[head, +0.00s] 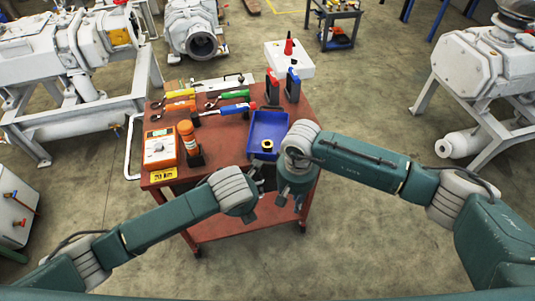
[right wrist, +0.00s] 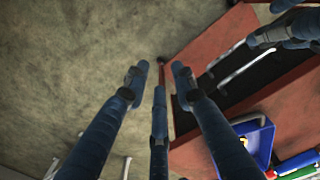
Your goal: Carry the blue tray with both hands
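The blue tray (head: 256,127) lies on the front right part of the red cart top (head: 222,152). A small dark and yellow round part (head: 267,145) sits in it. The tray also shows at the lower right of the right wrist view (right wrist: 262,137). My right gripper (head: 290,200) is just in front of the tray, by the cart's front right corner, pointing down. Its fingers (right wrist: 158,78) are spread, with nothing between them. My left gripper (head: 262,182) is left of it at the cart's front edge. Its fingers show apart in the right wrist view (right wrist: 283,30). Neither gripper touches the tray.
Large grey pumps stand on both sides. The floor in front is clear.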

